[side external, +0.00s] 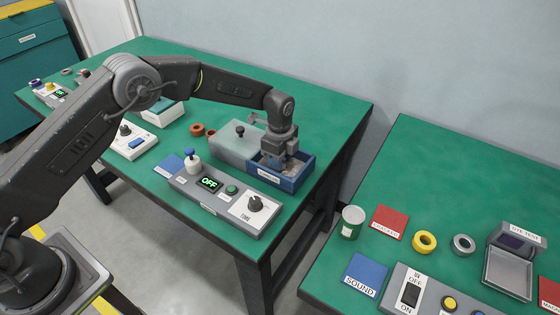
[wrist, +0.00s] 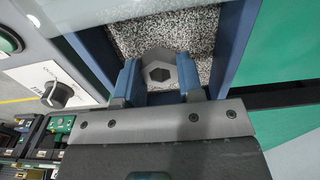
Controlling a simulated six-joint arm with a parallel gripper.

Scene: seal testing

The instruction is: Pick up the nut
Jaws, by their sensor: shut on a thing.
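The nut (wrist: 159,72) is grey with a dark hexagonal hole and shows in the wrist view between my gripper's two blue fingers. My gripper (wrist: 158,85) is shut on it. Below the nut in that view is a speckled grey-white filling (wrist: 200,38) inside a blue box (wrist: 232,45). In the side view my gripper (side external: 274,163) points down into the blue box (side external: 292,184), at the right end of the unit on the green table. The nut is hidden there. I cannot tell whether the nut touches the filling.
In front is a control panel (side external: 222,190) with an OFF display (side external: 209,183) and a knob (side external: 255,204). Reddish rings (side external: 197,130) lie behind. The table's right edge is close to the box.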

